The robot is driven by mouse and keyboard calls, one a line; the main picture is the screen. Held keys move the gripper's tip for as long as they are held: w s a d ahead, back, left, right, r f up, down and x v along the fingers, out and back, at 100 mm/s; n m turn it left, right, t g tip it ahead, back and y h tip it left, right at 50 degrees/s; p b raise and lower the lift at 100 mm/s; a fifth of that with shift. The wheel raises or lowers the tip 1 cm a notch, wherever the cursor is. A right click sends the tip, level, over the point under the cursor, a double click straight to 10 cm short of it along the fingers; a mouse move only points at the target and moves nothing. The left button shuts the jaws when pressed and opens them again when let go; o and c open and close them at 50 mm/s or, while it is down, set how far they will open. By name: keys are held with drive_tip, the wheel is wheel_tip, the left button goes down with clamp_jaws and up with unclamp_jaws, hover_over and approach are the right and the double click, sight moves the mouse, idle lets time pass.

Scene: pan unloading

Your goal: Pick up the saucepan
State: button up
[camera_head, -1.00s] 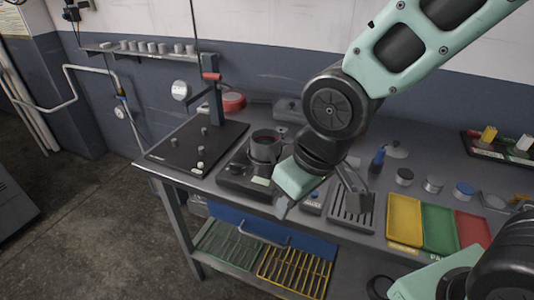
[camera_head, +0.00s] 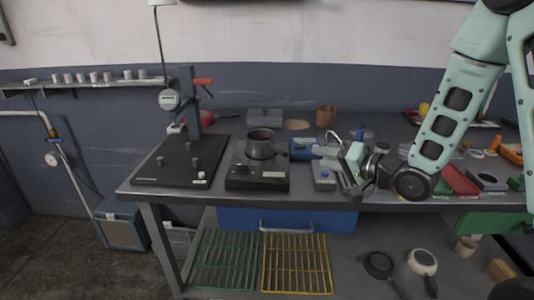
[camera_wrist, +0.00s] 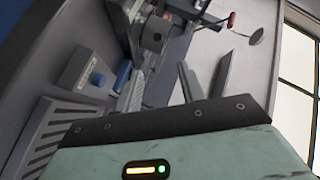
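A dark grey pot (camera_head: 261,146), which I take to be the saucepan, stands upright on a black device with a small display (camera_head: 257,177) near the middle of the bench in the head view. Its inside looks reddish brown. My gripper (camera_head: 336,168) is to the right of the pot, over the bench's front part, pointing left and apart from the pot. Its fingers look spread, with nothing seen between them. In the wrist view the two grey fingers (camera_wrist: 205,84) also stand apart. I cannot surely pick out the pot there.
A dial-gauge stand (camera_head: 189,110) on a black plate is left of the pot. A blue device (camera_head: 303,149) lies between pot and gripper. A small box with a blue knob (camera_head: 325,175) is below my gripper. A black pan (camera_head: 378,264) and a pale pan (camera_head: 422,260) are lower down.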

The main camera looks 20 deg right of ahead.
drive_tip(key=p, duration=0.2)
approach(277, 149)
drive_tip(key=x, duration=0.5)
drive_tip(key=shift+w+d, duration=0.25)
drive_tip(key=shift+d, duration=0.15)
drive_tip(key=shift+f+p+x, duration=0.2)
drive_tip(key=shift+p+x, duration=0.5)
drive_tip(key=shift+x, duration=2.25)
drive_tip(key=shift+s, duration=0.1)
clamp_jaws()
